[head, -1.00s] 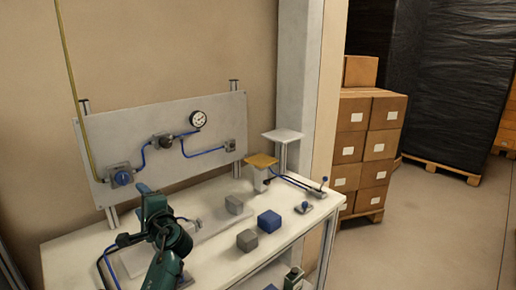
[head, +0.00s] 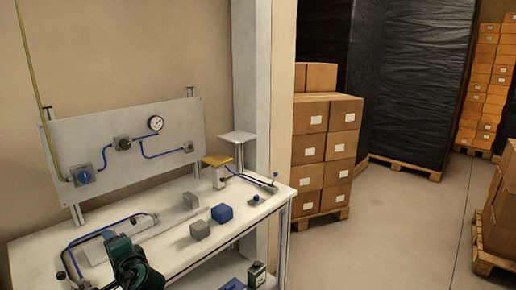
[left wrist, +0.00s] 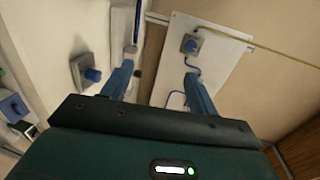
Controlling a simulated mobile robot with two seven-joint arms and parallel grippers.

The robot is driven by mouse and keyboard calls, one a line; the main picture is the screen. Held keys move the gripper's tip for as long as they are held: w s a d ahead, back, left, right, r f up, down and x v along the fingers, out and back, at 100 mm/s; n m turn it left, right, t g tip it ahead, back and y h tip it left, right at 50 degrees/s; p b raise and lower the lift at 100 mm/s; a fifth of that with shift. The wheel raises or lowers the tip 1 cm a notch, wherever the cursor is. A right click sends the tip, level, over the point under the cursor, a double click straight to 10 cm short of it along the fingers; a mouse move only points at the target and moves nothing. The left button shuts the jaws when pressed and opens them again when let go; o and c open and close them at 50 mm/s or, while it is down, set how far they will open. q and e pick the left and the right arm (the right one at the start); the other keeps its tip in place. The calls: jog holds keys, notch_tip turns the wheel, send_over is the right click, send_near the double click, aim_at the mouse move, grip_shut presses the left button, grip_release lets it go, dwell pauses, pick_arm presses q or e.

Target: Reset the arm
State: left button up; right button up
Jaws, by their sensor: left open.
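My left arm (head: 128,262) shows as a dark green, rounded part at the bottom left of the head view, in front of the near left part of the workbench (head: 172,262). In the left wrist view my left gripper (left wrist: 160,82) has its two blue fingers spread apart, with nothing between them. Beyond the fingers are the bench top and the grey panel (left wrist: 215,70). My right gripper is in neither view.
The panel (head: 100,160) with a gauge (head: 155,123) and blue hose stands behind the bench. A blue block (head: 222,213) and grey blocks (head: 200,230) lie on the bench. Stacked boxes (head: 325,145) stand to the right, with open floor (head: 400,240) beyond.

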pick_arm(q)
jog(key=s+d+f+n+g+h, duration=0.2)
jog(key=s+f+h, duration=0.1)
jog(key=s+f, duration=0.4)
jog(key=s+d+f+n+g+h, duration=0.1)
jog(key=s+d+f+n+h, duration=0.1)
jog(key=s+f, duration=0.5)
jog(key=s+d+r+n+g+h, duration=0.15)
jog(key=s+d+h, duration=0.3)
jog(key=s, duration=0.55)
jog(key=s+d+n+g+h, duration=0.1)
jog(key=s+d+g+h, duration=0.2)
jog(key=s+d, duration=0.55)
jog(key=w+d+f+t+h, duration=0.1)
jog(key=w+f+t, duration=0.1)
jog(key=f, duration=0.3)
jog(key=w+d+f+t+h, duration=0.1)
jog(key=f+t, duration=0.3)
jog(key=f, duration=0.2)
jog(key=shift+w+d+m+t, duration=0.3)
jog(key=shift+w+m+t, duration=0.05)
jog(key=shift+w+m, duration=0.1)
